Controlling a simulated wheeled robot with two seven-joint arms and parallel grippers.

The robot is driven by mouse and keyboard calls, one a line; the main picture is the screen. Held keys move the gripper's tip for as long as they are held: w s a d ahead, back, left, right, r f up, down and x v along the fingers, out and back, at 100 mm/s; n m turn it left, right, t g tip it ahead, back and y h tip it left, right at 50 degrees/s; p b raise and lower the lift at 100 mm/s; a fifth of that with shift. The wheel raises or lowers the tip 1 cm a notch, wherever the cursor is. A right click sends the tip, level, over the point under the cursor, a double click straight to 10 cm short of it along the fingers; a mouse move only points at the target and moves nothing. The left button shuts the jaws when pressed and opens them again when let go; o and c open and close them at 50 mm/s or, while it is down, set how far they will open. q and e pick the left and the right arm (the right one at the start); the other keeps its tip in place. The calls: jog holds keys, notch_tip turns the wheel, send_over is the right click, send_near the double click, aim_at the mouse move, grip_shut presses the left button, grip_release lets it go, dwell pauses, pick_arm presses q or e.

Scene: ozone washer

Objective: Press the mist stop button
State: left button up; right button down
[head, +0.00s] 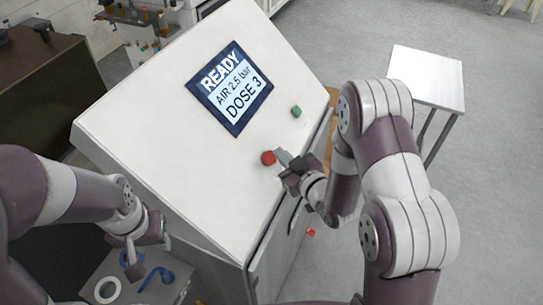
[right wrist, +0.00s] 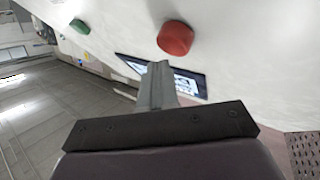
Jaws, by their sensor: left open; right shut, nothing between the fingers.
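The white sloped control panel (head: 160,100) carries a screen (head: 230,88) reading READY, AIR 2.5 bar, DOSE 3. A red button (head: 268,158) sits low on the panel and a green button (head: 296,111) above and right of it. No label shows which is mist stop. My right gripper (head: 281,155) is shut and empty, its tip close beside the red button. In the right wrist view the shut fingers (right wrist: 157,85) point at the panel, with the red button (right wrist: 175,38) just beyond and right of the tip. Contact cannot be told. My left gripper (head: 146,255) is open, low at the left.
A grey surface below my left gripper holds a white ring (head: 107,290) and a blue item (head: 156,277). A small white table (head: 428,77) stands at the right. A dark brown bench (head: 45,75) is at the left. Grey floor is open at the right.

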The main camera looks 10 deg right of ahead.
jog(key=shift+f, duration=0.1)
jog(key=shift+w+a+f+b, duration=0.2)
jog(key=shift+a+b, duration=0.1)
jog(key=shift+b, duration=0.1)
jog(key=shift+w+a+f+b, duration=0.1)
jog(key=shift+a+f+b, duration=0.15)
jog(key=shift+f+b, duration=0.15)
dwell(0.8)
jog(key=shift+r, duration=0.15)
jog(key=shift+s+d+r+p, duration=0.35)
jog(key=shift+d+r+p, duration=0.05)
jog(key=shift+d+r, duration=0.15)
jog(key=shift+s+d+r+p, duration=0.5)
jog(key=shift+d+r+p, duration=0.2)
jog(key=shift+r, duration=0.2)
jog(key=shift+s+d+r+p, duration=0.45)
jog(key=shift+d+r+p, duration=0.15)
jog(key=shift+d+r, duration=0.2)
